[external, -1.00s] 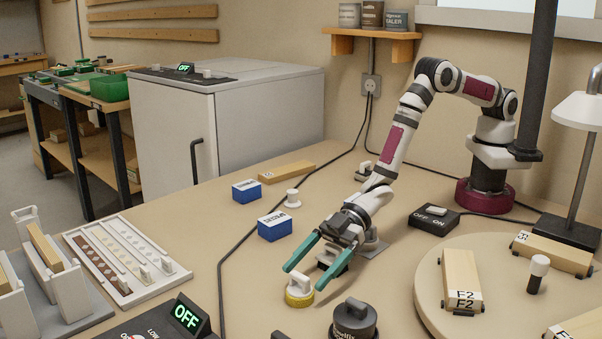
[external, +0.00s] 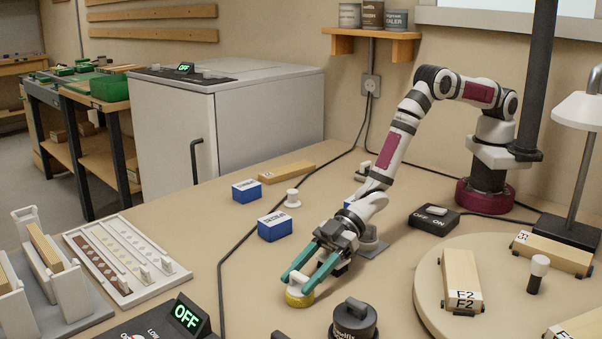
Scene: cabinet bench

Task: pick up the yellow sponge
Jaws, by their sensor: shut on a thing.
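The yellow sponge (external: 299,300) is a small round yellow piece with a white top part. It rests on the bench at the lower middle of the external view. My gripper (external: 299,287) has two green fingers that reach down to it from the upper right. The fingers are shut on the sponge's white upper part, one on each side. The sponge appears to be still on the bench surface.
A dark round canister (external: 354,321) stands close to the right of the sponge. A round turntable (external: 425,290) with wooden blocks is further right. Blue-and-white boxes (external: 274,227) lie behind.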

